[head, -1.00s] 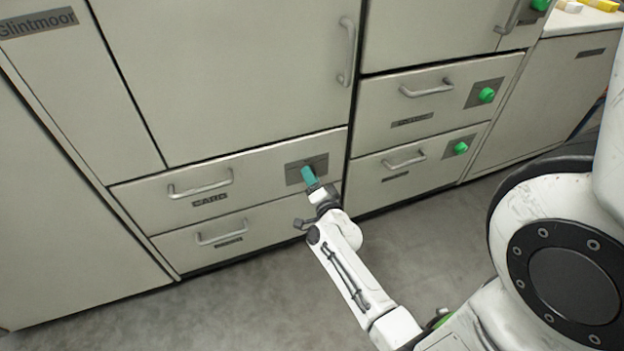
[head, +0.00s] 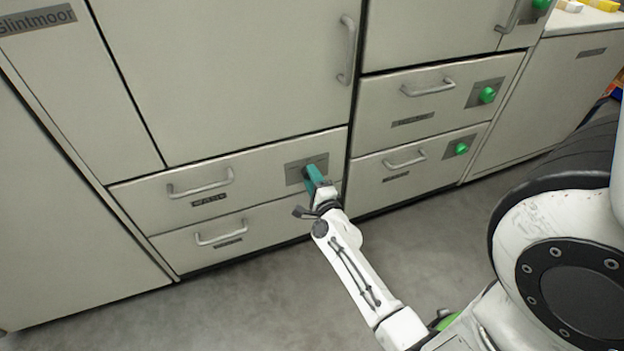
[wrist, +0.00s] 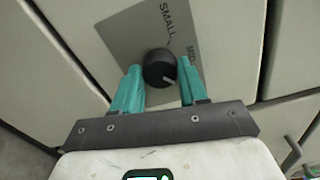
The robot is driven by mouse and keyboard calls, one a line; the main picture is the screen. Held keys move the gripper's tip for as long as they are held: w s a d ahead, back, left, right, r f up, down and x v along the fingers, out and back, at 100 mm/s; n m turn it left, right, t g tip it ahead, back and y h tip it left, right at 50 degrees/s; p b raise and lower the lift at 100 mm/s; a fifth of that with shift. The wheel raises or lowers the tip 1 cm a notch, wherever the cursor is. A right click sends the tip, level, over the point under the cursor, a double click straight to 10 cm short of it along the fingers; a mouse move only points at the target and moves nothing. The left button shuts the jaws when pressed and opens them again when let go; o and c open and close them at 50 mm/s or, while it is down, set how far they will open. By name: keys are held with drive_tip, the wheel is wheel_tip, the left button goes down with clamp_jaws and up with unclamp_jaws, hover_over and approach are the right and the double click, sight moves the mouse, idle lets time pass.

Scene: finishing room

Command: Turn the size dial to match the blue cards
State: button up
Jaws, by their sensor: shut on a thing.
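The size dial (wrist: 160,68) is a round black knob on a grey plate (wrist: 125,35) in the wrist view. Its pale pointer line points to the lower right. The plate reads SMALL above the dial and MID to its right; any further label is hidden. My gripper (wrist: 158,88) has a teal finger on each side of the dial and is shut on it. In the head view, my gripper (head: 312,175) is at the plate (head: 294,168) on the upper left drawer, and covers the dial. No blue cards are in view.
The drawer with the plate has a bar handle (head: 200,186), and another handled drawer (head: 220,236) lies below. To the right, two drawers carry green knobs (head: 487,95). The grey floor (head: 250,300) in front is clear.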

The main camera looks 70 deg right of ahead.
idle(0.4)
drive_tip(key=o, duration=1.1)
drive_tip(key=shift+c, duration=0.2)
drive_tip(key=p+v, duration=0.1)
drive_tip(key=v, duration=0.9)
drive_tip(key=shift+s+a, duration=0.25)
drive_tip(key=shift+s, duration=0.05)
